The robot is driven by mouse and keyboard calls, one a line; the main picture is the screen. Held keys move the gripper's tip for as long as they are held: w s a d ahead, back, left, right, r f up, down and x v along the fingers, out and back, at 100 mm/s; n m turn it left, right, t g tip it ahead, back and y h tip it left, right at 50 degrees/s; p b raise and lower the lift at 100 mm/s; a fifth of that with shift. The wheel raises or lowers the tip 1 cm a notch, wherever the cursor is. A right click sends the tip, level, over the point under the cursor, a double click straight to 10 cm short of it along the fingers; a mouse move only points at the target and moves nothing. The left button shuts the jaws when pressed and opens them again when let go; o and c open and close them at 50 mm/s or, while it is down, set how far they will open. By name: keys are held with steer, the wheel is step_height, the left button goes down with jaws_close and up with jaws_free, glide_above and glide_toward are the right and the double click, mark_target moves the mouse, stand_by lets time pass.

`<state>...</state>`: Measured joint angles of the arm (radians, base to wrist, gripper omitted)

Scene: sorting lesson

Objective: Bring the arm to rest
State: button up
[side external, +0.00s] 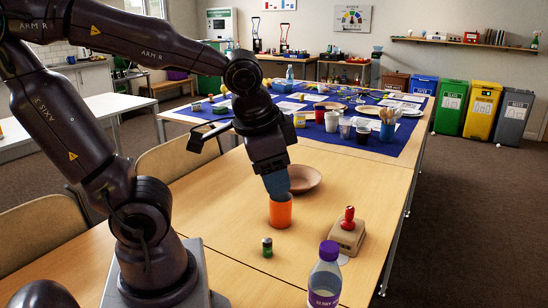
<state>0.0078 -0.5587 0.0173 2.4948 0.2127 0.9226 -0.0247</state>
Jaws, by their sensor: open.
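My gripper (277,184) points down over the near wooden table, just above an orange cup (281,212). The gripper is open. A blue-grey tapered shape shows at its end, close to the cup's rim. I cannot tell whether it touches the cup or dips into its mouth. The cup stands upright on the table. The arm is bent, reaching in from the left.
A brown bowl (305,178) stands just behind the cup. A small green-and-black jar (267,247), a purple-capped bottle (325,278) and a tan block with a red knob (347,234) stand nearby. A crowded blue-clothed table (245,127) lies behind. The table's left front is clear.

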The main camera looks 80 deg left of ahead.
steer(key=d+r, duration=0.1)
steer(key=d+r+t+h, duration=0.1)
steer(key=d+r+t, duration=0.1)
steer(key=shift+s+r+n+h, duration=0.25)
steer(key=shift+s+n+h, duration=0.1)
steer(key=shift+n+h, duration=0.05)
stand_by(0.9)
